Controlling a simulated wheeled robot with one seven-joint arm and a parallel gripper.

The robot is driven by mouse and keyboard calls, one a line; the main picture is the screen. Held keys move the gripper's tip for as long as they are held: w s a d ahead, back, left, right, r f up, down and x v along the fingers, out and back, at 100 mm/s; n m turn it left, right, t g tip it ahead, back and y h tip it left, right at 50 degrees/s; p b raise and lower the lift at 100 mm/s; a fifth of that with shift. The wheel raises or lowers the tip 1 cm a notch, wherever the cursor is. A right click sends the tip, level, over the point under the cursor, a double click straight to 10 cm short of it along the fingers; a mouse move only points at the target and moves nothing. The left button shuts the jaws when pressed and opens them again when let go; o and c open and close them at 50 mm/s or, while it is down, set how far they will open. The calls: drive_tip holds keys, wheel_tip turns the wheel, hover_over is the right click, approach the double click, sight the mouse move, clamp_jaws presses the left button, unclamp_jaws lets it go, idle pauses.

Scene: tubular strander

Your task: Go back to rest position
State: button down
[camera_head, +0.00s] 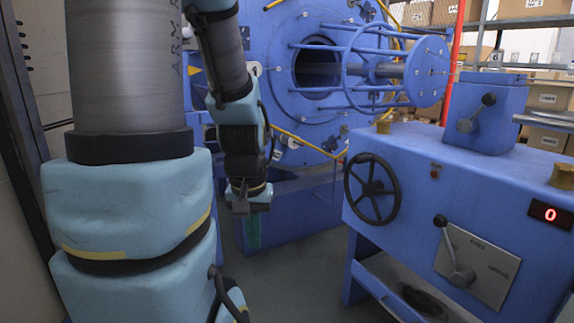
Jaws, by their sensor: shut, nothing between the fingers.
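My gripper (252,205) hangs at the end of my arm, left of the picture's middle, pointing down. It is shut and nothing shows between its fingers. Its fingers are small and partly in shadow here. It is in front of the blue base of the strander (290,215), above the floor, and I cannot tell the exact gap to the base.
A blue machine cabinet (400,160) fills the right, with a black handwheel (371,188), a lever (455,255) and a red display reading 0 (551,214). Shelves with boxes (548,98) stand behind. Grey floor (300,285) is clear between my arm and the cabinet.

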wheel_tip(320, 180, up, 26)
drive_tip(key=p, duration=2.4)
drive_tip(key=shift+r, duration=0.2)
